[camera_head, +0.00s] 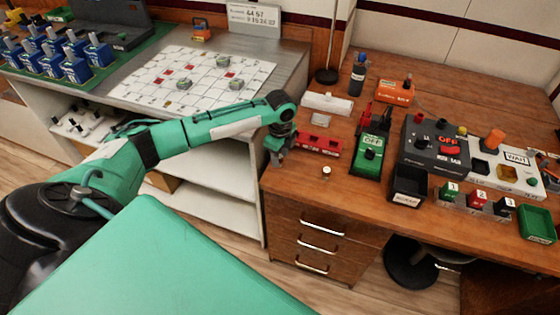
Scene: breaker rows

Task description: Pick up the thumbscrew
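A small pale, brass-coloured round piece, which looks like the thumbscrew (326,172), stands on the brown wooden desk (292,187) near its front edge. My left gripper (278,160) points down over the desk's left front corner, left of the thumbscrew and apart from it. Its fingers are small and dark here, and I cannot tell whether they are open or shut. I see nothing clearly held in them. My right gripper is not in the picture.
A red block (320,145) lies just behind the thumbscrew. A green OFF box (371,155), a black bin (408,184) and a dark control panel (436,145) stand to the right. Bare desk lies around the thumbscrew. A whiteboard grid (150,88) lies on the left counter.

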